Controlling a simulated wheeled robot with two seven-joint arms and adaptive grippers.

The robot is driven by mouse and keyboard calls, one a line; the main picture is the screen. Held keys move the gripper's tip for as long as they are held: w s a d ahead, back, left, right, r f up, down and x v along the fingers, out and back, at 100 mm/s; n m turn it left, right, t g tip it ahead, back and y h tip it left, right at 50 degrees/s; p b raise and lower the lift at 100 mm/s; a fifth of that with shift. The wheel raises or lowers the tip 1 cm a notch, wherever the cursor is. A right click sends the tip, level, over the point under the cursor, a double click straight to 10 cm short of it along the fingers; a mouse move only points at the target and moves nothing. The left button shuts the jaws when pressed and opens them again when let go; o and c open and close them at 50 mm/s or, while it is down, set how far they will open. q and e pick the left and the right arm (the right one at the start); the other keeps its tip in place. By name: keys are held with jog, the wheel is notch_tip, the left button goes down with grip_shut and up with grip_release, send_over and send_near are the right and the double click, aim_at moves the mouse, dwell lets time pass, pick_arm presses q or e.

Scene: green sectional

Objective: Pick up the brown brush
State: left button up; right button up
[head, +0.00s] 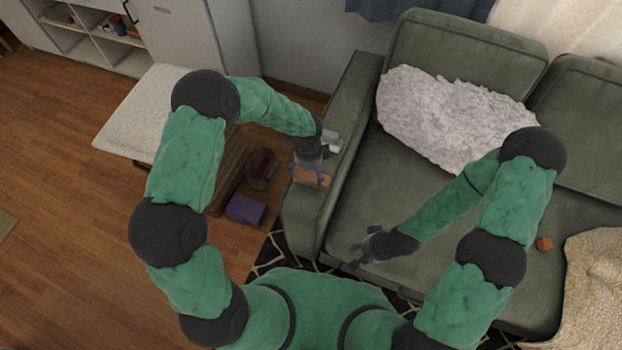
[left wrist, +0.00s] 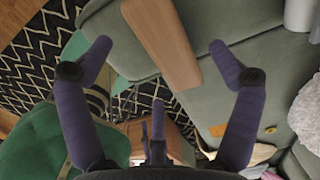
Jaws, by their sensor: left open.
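The brown brush (head: 312,177) lies on the sofa's green armrest, partly hidden by my left gripper in the head view. In the left wrist view the brush (left wrist: 165,42) is a long flat brown piece, its far end cut off by the top edge. My left gripper (head: 307,170) is over the armrest at the brush. Its two purple fingers (left wrist: 158,58) are spread wide, one on each side of the brush, with gaps to both. My right gripper (head: 364,252) is empty above the front of the sofa seat, its fingers apart.
A grey object (head: 332,140) stands on the armrest just behind the brush. A purple box (head: 245,210) and a dark red item (head: 262,168) are on the floor left of the armrest.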

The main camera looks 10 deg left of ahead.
aim_at(310, 177)
pick_arm(q)
jog(key=f, duration=0.1)
jog(key=f+b, duration=0.1)
jog(key=f, duration=0.2)
jog(key=shift+d+f+b, duration=0.25)
jog(key=shift+b, duration=0.15)
jog(key=c, duration=1.3)
jog(key=shift+r, duration=0.1)
jog(key=shift+r+p, duration=0.4)
jog(key=shift+r, duration=0.15)
notch_tip(310, 177, up, 2)
jog(key=shift+r+p, duration=0.2)
jog(key=shift+p, duration=0.5)
jog(key=s+d+r+p, duration=0.1)
jog(key=s+r, duration=0.2)
jog(key=s, duration=0.1)
jog(key=s+d+r+p, duration=0.1)
jog(key=s+d+r, duration=0.1)
jog(key=s+r, duration=0.1)
jog(key=s+d+r+p, duration=0.2)
jog(key=s+r, duration=0.1)
jog(key=s, duration=0.3)
jog(key=shift+d+r, duration=0.1)
jog(key=shift+r, duration=0.15)
